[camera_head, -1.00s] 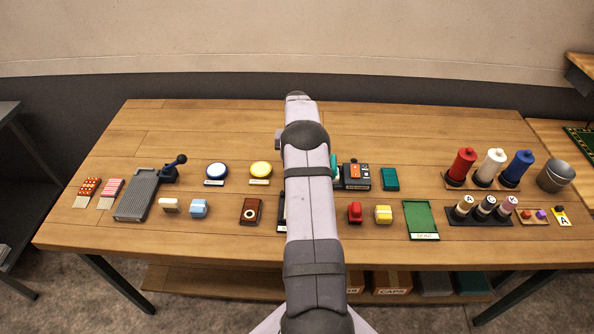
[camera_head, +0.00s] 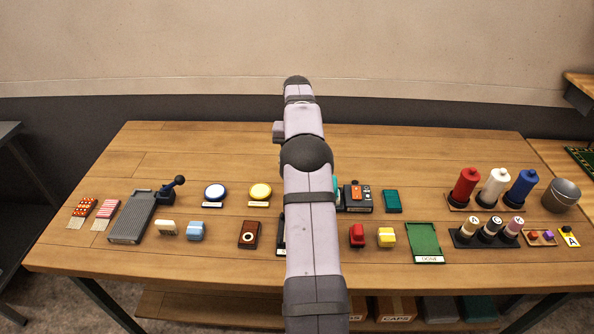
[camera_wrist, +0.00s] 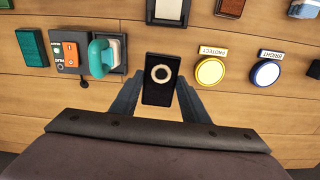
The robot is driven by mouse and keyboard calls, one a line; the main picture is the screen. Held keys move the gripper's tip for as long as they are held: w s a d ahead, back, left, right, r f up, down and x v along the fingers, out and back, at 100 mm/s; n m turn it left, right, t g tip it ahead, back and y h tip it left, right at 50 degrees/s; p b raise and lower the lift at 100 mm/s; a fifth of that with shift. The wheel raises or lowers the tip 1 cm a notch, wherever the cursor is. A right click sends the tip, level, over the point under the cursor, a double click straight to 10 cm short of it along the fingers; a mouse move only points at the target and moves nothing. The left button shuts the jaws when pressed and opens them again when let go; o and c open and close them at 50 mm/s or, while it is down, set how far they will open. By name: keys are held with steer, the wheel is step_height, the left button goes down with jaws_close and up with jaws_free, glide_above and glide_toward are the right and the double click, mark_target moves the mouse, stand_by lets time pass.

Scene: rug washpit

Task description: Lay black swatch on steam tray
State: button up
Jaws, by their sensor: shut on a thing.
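My gripper (camera_wrist: 160,92) is shut on a black swatch (camera_wrist: 158,98), a dark rectangular block with a cream ring on its face. It is held between both fingers in the wrist view, above the wooden table. In the head view my arm hides the gripper and the swatch. A grey ridged tray (camera_head: 133,219) with a dark lever lies at the table's left. A dark-framed tray (camera_wrist: 167,11) with a pale inside is at the top of the wrist view, mostly behind my arm in the head view. No readable label shows which is the steam tray.
A teal-handled iron (camera_wrist: 102,57) stands beside a control box (camera_wrist: 68,52). Yellow (camera_wrist: 210,71) and blue-rimmed (camera_wrist: 265,73) round buttons are on the other side. A brown swatch (camera_head: 249,234), a green tray marked DONE (camera_head: 424,240) and thread spools (camera_head: 493,187) are also on the table. The back strip is clear.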

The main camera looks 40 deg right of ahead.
steer(key=r+p, duration=0.1)
steer(key=r, duration=0.1)
steer(key=r+p, duration=0.1)
steer(key=r, duration=0.2)
steer(key=w+r+p, duration=0.1)
steer(key=r, duration=0.1)
steer(key=shift+a+r+p, duration=0.2)
steer(key=shift+r+p, duration=0.1)
steer(key=shift+r, duration=0.1)
steer(key=s+a+r+p, duration=0.2)
steer(key=s+a+p, duration=0.2)
steer(key=s+a, duration=0.15)
steer(key=s+a+f, duration=0.2)
steer(key=f, duration=0.3)
steer(key=s+a+f+p, duration=0.1)
steer(key=s+a+f, duration=0.1)
steer(key=f, duration=0.4)
steer(key=shift+s+a+n, duration=0.3)
steer(key=shift+s+a, duration=0.05)
steer(key=shift+s, duration=0.3)
steer(key=shift+f, duration=0.15)
steer(key=shift+f+b, duration=1.85)
steer(key=shift+f, duration=0.35)
steer(key=shift+f+b, duration=0.3)
steer(key=shift+f, duration=0.3)
